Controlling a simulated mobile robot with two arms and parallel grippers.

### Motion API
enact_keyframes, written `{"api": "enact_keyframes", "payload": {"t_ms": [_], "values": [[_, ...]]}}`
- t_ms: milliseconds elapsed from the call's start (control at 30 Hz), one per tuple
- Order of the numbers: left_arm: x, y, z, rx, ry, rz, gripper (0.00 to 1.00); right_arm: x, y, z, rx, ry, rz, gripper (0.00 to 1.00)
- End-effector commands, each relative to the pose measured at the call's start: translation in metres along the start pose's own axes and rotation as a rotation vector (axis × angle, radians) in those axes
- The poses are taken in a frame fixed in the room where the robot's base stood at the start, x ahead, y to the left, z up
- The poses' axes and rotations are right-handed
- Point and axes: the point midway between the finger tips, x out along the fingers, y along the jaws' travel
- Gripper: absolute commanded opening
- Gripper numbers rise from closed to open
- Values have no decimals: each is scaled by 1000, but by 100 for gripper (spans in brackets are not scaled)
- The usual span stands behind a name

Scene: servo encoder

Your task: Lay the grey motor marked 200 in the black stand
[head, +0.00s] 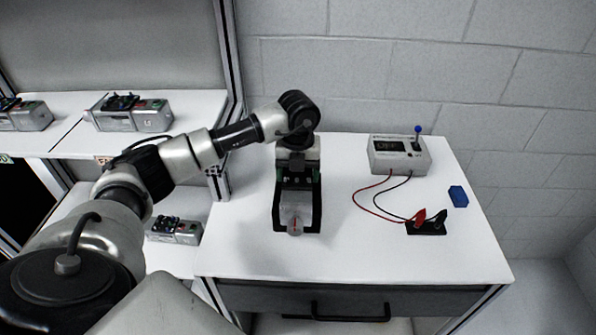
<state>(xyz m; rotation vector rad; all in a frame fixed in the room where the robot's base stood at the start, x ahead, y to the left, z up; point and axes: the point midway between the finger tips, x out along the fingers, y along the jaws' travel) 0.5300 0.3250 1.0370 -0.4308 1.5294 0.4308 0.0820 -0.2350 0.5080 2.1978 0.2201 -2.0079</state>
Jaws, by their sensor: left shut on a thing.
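The black stand (317,212) is on the white table, below my left gripper. A grey motor (294,219) shows between the stand's sides, its rounded end toward the front edge. My left gripper (298,181) points down over the back of the stand and is shut on the grey motor. The gripper and wrist hide the motor's rear part, and I cannot read a mark on it. I cannot tell whether the motor rests in the stand or hangs just above it. My right gripper is not in view.
A grey power box (399,156) with a blue-tipped lever stands at the back right. Red and black leads run from it to a black clip holder (427,224). A blue block (458,196) lies near the right edge. Other grey motors (130,113) are on the left shelves.

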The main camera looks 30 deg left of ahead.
Motion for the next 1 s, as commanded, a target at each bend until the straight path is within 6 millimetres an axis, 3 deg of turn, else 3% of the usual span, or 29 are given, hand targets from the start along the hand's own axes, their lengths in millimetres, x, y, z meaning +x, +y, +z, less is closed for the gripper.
{"api": "enact_keyframes", "payload": {"t_ms": [400, 433, 600, 833, 1000], "values": [[5, -1, 1, 0, -4, -4, 32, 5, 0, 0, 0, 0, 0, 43], [5, -1, 1, 0, -4, -5, 76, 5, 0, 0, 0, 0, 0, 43], [5, 0, 1, 0, -3, -3, 100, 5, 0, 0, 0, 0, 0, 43], [8, 0, 0, 0, 3, 2, 100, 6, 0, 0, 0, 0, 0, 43], [-9, 0, 0, 0, -2, -2, 100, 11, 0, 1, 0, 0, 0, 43]]}}
